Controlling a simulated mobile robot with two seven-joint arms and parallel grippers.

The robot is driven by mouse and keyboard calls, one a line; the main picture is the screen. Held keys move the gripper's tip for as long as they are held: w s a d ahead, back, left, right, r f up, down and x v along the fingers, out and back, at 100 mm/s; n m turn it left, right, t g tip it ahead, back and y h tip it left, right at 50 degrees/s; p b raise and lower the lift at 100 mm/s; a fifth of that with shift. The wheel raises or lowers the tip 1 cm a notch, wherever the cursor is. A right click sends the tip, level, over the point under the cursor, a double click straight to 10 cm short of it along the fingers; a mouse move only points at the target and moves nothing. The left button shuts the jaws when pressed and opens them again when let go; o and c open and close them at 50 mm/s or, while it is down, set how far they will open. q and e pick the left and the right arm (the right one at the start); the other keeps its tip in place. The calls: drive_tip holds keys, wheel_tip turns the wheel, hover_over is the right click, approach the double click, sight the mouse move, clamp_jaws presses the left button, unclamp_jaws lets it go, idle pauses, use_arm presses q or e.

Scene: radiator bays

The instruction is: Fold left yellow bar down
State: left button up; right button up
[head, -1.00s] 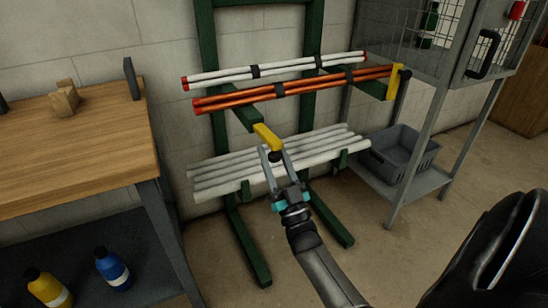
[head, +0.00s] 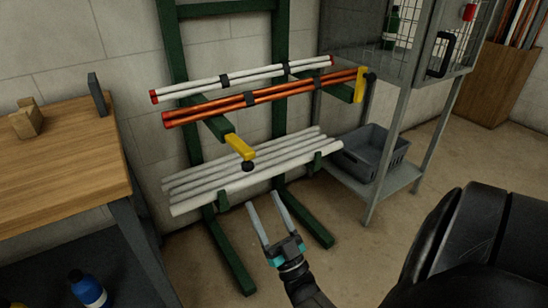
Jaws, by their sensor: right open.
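The left yellow bar (head: 240,146) is at the front end of the left green rack arm (head: 217,127). It lies roughly in line with that arm, pointing toward me, with a black knob (head: 248,166) at its outer end. The right yellow bar (head: 360,86) stands upright at the end of the right green arm. My right gripper (head: 266,202) is open and empty, below the left bar's knob in the picture and apart from it. My left gripper is not in view.
Red-ended white tubes (head: 205,88) and orange tubes (head: 240,101) lie on the rack arms. White pipes (head: 260,160) lie lower down. A wooden workbench (head: 60,165) is at left; a grey bin (head: 372,152) sits on the cage stand's shelf at right. Floor before the rack is open.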

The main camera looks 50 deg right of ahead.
drive_tip(key=shift+v, duration=2.4)
